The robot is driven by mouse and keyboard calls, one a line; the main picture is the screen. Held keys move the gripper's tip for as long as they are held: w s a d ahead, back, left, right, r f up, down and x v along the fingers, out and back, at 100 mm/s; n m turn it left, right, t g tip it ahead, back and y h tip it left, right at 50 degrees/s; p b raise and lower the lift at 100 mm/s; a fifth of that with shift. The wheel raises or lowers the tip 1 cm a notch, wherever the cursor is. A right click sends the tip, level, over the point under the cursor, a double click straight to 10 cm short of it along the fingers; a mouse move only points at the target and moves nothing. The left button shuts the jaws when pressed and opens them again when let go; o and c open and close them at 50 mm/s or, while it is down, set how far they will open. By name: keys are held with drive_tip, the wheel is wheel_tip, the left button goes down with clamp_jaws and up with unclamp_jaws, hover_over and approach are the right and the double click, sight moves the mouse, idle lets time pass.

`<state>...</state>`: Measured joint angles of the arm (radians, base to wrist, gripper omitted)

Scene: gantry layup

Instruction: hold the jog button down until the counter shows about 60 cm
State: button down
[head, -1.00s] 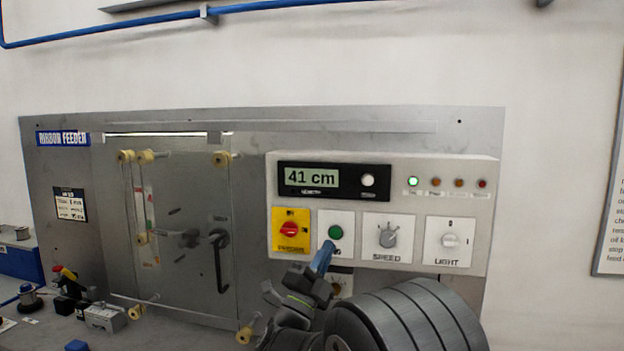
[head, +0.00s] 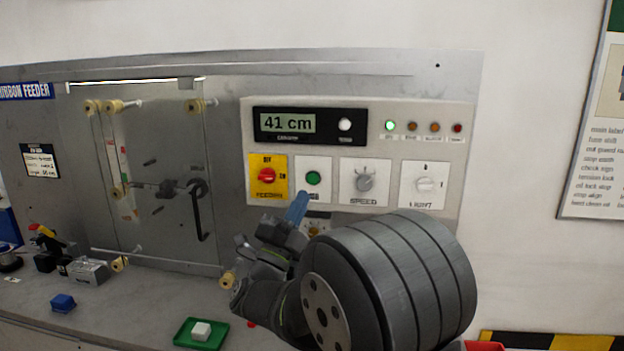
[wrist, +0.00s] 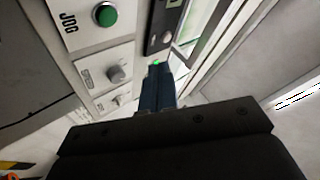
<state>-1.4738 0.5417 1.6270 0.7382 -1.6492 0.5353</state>
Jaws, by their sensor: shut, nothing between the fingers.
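The green jog button (head: 313,178) sits on a white plate on the control box. The counter (head: 287,123) above it reads 41 cm. My gripper (head: 301,197) is shut and empty, its blue fingers pointing up at the panel just below and left of the button in the head view. In the wrist view the button (wrist: 105,15), beside the word JOG, is up and left of my fingertips (wrist: 157,72), with a visible gap between them. The counter's digits do not show in the wrist view.
A yellow plate with a red feeder switch (head: 266,176) is left of the button. The speed knob (head: 365,182) and light switch (head: 426,185) are to its right. A green tray (head: 183,334) holding a pale block and a blue block (head: 63,303) lie on the bench.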

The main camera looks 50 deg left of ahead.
sight(314, 174)
drive_tip(key=w+a, duration=0.6)
idle(0.3)
drive_tip(key=shift+w+a, duration=0.1)
idle(1.9)
drive_tip(key=shift+w+a, duration=0.2)
drive_tip(key=shift+w+a, duration=0.3)
drive_tip(key=shift+a, duration=0.05)
idle(0.8)
drive_tip(key=shift+s+d, duration=0.1)
drive_tip(key=shift+d, duration=0.05)
idle(1.6)
drive_tip(key=shift+s+d, duration=2.25)
drive_tip(key=shift+s, duration=0.05)
